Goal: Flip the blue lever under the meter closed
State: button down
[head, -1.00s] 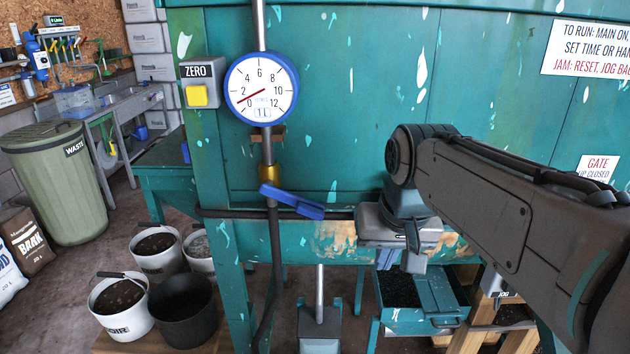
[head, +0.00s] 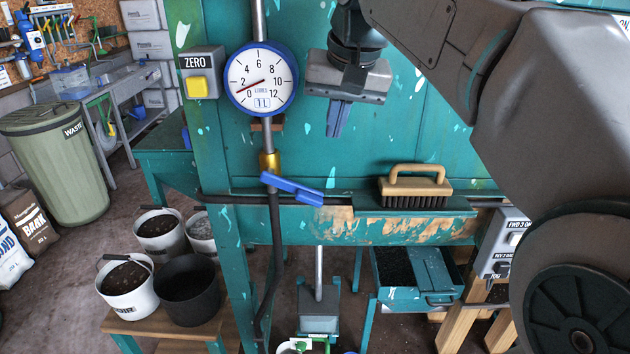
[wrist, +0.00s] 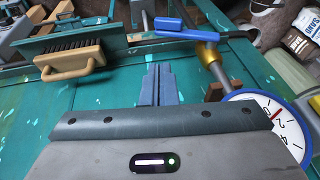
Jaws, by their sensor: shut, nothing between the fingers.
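The blue lever (head: 292,188) sits on the brass valve (head: 269,162) under the round meter (head: 261,83). It points right and slightly down, across the vertical pipe. The meter has a blue rim and a red needle near 1 to 2. My gripper (head: 337,119) is shut and empty. It hangs to the right of the meter, above and right of the lever, touching neither. In the wrist view the shut fingers (wrist: 157,86) are at the centre, the lever (wrist: 187,35) is beyond them to the upper right, and the meter (wrist: 262,122) is at the right.
A wooden brush (head: 414,187) rests on the teal ledge (head: 350,206) right of the lever. The yellow zero button (head: 198,87) is left of the meter. A dark hose (head: 276,240) runs down from the valve. Buckets (head: 126,277) stand lower left. The panel between lever and gripper is clear.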

send_near(313, 195)
jog(key=x, duration=0.5)
jog(key=shift+w+d+r+p, duration=0.1)
jog(key=shift+w+d+p, duration=0.1)
jog(key=shift+p, duration=0.15)
jog(key=shift+a+f, duration=0.3)
jog(key=shift+f, duration=0.35)
